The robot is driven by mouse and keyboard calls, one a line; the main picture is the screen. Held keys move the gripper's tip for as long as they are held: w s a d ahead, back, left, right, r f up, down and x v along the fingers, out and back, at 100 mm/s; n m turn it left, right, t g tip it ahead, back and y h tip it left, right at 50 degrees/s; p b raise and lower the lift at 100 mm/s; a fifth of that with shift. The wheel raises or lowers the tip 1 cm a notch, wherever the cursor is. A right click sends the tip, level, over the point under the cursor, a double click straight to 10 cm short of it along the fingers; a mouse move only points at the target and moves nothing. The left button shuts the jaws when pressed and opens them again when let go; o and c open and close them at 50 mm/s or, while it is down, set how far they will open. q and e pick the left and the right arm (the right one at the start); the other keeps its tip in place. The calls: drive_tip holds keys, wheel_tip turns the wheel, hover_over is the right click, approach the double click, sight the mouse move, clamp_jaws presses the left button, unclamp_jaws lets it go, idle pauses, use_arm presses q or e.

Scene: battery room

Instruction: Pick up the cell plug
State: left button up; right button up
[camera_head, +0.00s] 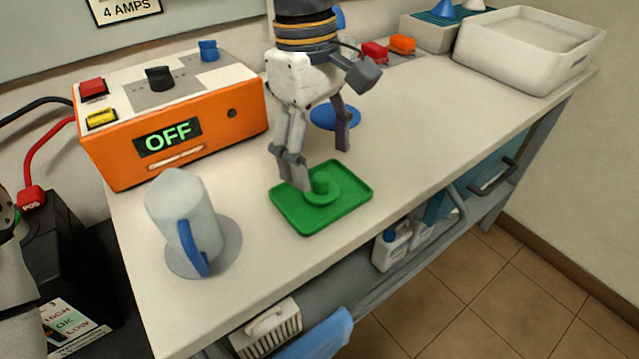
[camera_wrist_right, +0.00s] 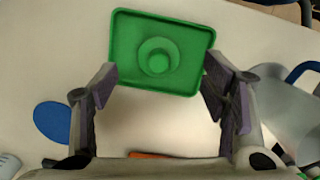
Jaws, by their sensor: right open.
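The cell plug (camera_head: 321,187) is green and round, with a raised knob on a wider flange. It sits in a shallow green tray (camera_head: 350,205) on the bench. In the right wrist view the plug (camera_wrist_right: 158,56) is near the middle of the tray (camera_wrist_right: 125,40). My right gripper (camera_head: 324,168) is open above the back part of the tray. In the right wrist view its fingers (camera_wrist_right: 168,88) are spread wide, with nothing between them, and the plug lies beyond the fingertips. My left gripper is not in view; a piece of arm shows at the left edge.
A jug (camera_head: 182,205) with a blue handle stands on a grey disc left of the tray. An orange charger (camera_head: 190,125) reading OFF stands behind it. A blue disc (camera_head: 335,117) lies behind the gripper. A white bin (camera_head: 510,70) is at the back right. The bench right of the tray is clear.

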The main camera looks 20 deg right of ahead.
sight(321, 176)
wheel_tip(321, 176, down, 5)
drive_tip(key=shift+s+d, duration=0.1)
drive_tip(key=shift+d, duration=0.05)
drive_tip(key=c, duration=0.9)
drive_tip(key=shift+r, duration=0.1)
